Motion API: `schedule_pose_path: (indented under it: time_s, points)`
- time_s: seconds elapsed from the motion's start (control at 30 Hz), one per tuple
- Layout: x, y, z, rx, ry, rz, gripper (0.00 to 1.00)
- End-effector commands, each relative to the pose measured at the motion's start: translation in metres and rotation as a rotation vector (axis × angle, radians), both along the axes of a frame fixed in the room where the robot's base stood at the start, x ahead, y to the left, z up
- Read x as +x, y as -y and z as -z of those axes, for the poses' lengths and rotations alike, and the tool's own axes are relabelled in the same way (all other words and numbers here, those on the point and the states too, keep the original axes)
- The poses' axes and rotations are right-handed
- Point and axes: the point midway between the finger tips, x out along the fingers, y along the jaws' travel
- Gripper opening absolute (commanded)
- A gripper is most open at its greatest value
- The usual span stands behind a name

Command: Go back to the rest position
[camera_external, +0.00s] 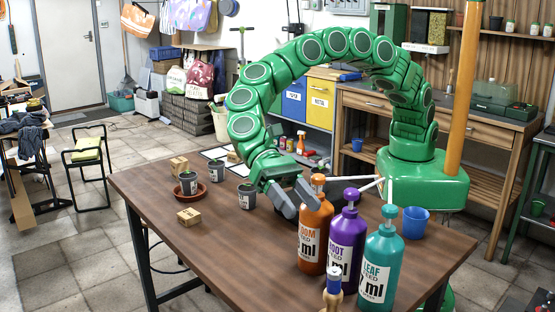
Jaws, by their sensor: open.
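My gripper (292,203) is at the end of my green arm, low over the brown table (150,209). Its grey fingers are open, and I see nothing held between them. It is just left of and behind the orange pump bottle (313,243); I cannot tell whether they touch. A small grey pot (246,196) stands close to the left of my gripper. The purple bottle (345,248) and the teal bottle (381,262) stand to the right of the orange one.
A blue cup (415,222) stands right of the bottles. Left on the table are a pot on a red saucer (187,188), another pot (217,170) and small boxes (189,216). An orange post (464,90) rises beside my base.

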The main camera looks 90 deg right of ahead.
Motion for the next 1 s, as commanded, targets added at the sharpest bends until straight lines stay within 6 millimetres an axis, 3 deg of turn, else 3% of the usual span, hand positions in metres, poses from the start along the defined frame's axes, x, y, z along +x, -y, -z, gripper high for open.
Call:
schedule_pose_path:
  time_s: [0.1, 0.4, 1.0]
  points:
    - [0.007, 0.022, -0.032, 0.038, 0.081, -0.024, 0.56]
    - [0.009, 0.083, -0.077, 0.072, 0.247, -0.087, 0.56]
    - [-0.019, 0.238, -0.112, 0.001, 0.526, -0.228, 0.56]
